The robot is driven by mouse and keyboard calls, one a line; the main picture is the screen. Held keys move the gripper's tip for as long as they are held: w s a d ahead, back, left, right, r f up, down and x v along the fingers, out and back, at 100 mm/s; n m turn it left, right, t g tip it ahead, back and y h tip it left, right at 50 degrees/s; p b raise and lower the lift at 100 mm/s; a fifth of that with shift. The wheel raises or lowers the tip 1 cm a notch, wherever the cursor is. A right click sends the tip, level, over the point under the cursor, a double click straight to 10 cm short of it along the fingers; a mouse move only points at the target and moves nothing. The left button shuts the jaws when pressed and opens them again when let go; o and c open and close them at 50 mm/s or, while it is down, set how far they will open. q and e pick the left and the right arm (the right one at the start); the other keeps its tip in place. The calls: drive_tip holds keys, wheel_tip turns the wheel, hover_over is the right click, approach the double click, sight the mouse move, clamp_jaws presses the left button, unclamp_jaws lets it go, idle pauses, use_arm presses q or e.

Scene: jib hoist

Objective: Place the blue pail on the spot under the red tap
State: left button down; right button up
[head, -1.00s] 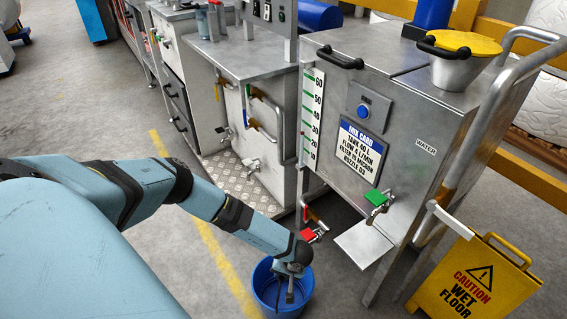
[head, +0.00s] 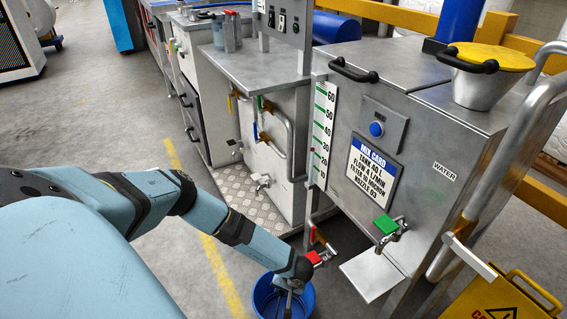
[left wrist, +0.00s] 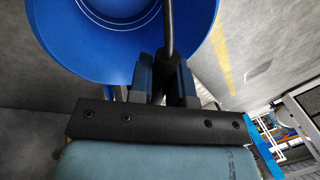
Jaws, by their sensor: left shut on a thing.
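The blue pail (head: 264,297) is at the bottom of the head view, cut by the lower edge. It fills the upper left of the left wrist view (left wrist: 50,30). My left gripper (head: 290,283) is over the pail's opening. In the left wrist view my left gripper (left wrist: 167,75) is shut on the dark bar handle (left wrist: 168,25) of the pail. The red tap (head: 318,257) is low on the tank's front left corner, up and right of the pail in the head view. I cannot make out the spot beneath it. My right gripper is out of view.
The steel tank (head: 340,220) has a green tap (head: 386,225) above a small metal shelf (head: 370,274). A yellow wet-floor sign (head: 510,300) stands at lower right. A tread plate (head: 237,192) lies by the cabinet. Bare floor with a yellow line (head: 222,278) is left of the pail.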

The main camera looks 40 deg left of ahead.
use_arm(q)
drive_tip(key=shift+f, duration=0.15)
drive_tip(key=c, duration=1.1)
unclamp_jaws()
drive_tip(key=shift+o, duration=0.2)
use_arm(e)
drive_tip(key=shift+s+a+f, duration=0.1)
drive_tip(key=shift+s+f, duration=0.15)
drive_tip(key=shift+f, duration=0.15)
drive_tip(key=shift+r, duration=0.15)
use_arm(q)
drive_tip(key=shift+r, duration=0.45)
drive_tip(key=p+v, duration=0.5)
drive_tip(key=v, duration=0.6)
drive_tip(key=shift+d+r+p, duration=0.2)
drive_tip(key=shift+p, duration=0.15)
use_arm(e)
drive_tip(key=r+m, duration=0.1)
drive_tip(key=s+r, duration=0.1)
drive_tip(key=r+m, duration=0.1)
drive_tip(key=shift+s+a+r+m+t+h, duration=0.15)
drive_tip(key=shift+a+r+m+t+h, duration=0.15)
use_arm(q)
drive_tip(key=shift+w, duration=0.1)
